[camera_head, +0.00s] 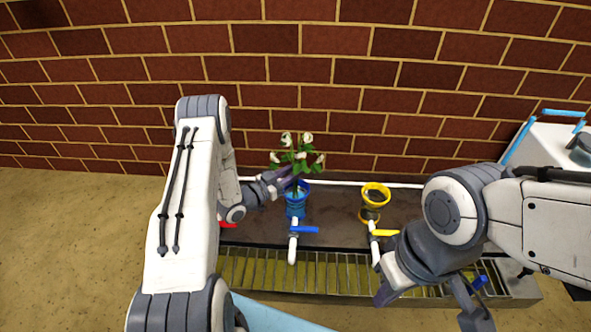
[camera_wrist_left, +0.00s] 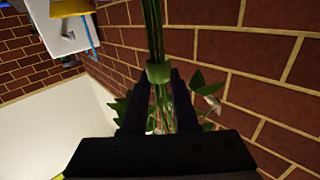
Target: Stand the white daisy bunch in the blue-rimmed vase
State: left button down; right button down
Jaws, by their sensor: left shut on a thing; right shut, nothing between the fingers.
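The white daisy bunch (camera_head: 302,156) has white heads and green leaves. It is upright over the blue-rimmed vase (camera_head: 295,208). My left gripper (camera_head: 292,180) is shut on the bunch, just above the rim. The left wrist view shows the stems (camera_wrist_left: 153,28) and a green band (camera_wrist_left: 158,72) between the fingers (camera_wrist_left: 158,100). The vase does not show there, and I cannot tell whether the stem ends are inside it. My right gripper (camera_head: 430,300) is shut and empty at the front right, away from the vases.
A yellow-rimmed vase (camera_head: 375,189) stands to the right. Taps with a blue handle (camera_head: 305,229) and a yellow handle (camera_head: 384,233) stand in front of the vases. A slatted drain (camera_head: 335,272) runs along the front. A brick wall (camera_head: 300,60) is behind.

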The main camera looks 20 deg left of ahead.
pick_arm(q)
jog(key=shift+f+b, duration=0.35)
jog(key=shift+f, duration=0.15)
dwell(0.7)
jog(key=c, duration=0.6)
grip_release()
jog(key=p+v, duration=0.4)
jog(key=v, duration=0.6)
jog(key=shift+s+a+p, duration=0.2)
jog(key=shift+s+p, duration=0.05)
jog(key=shift+p, duration=0.15)
